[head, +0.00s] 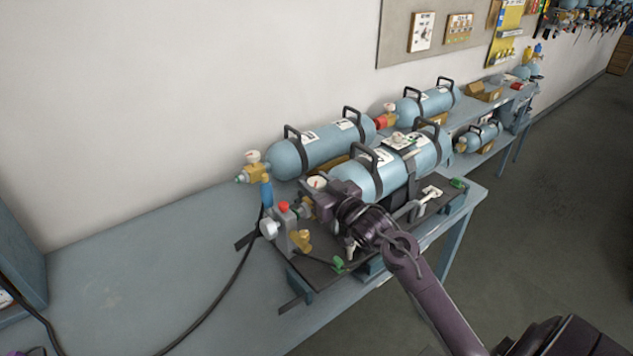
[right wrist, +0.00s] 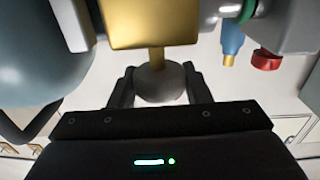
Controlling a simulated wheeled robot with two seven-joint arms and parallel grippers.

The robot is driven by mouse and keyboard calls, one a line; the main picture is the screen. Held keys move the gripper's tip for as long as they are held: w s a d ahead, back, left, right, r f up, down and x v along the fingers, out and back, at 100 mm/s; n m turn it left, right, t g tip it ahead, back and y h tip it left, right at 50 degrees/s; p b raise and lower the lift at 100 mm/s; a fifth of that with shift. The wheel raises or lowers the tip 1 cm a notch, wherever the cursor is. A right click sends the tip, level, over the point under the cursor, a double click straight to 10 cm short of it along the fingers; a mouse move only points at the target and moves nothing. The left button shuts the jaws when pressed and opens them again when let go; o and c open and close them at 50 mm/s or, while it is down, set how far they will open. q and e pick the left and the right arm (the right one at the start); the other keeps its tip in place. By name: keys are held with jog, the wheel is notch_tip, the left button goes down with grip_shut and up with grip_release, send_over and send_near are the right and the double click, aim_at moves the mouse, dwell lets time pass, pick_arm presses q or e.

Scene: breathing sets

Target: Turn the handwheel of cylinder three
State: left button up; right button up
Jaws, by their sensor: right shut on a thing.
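A light blue cylinder (head: 372,182) with black handles lies in the rig at the front of the bench, its gauge and valve end facing left. I cannot read which cylinder is number three. My right gripper (head: 318,204) is at this valve end, and its arm hides part of the valve and rig. In the right wrist view, the two dark fingers of my right gripper (right wrist: 160,78) close around a round grey handwheel (right wrist: 160,84). The handwheel joins a brass valve body (right wrist: 155,25) by a short brass stem. My left gripper is not in view.
A second blue cylinder (head: 320,148) lies behind, with a brass valve and gauge. Another cylinder (head: 428,104) lies farther right. The bench's left part (head: 130,270) is mostly clear.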

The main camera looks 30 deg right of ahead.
jog(key=shift+n+y, duration=0.7)
jog(key=shift+y, duration=0.4)
jog(key=shift+n+g+y, duration=0.4)
jog(key=shift+n+y, duration=0.5)
jog(key=shift+y, duration=0.8)
jog(key=o, duration=1)
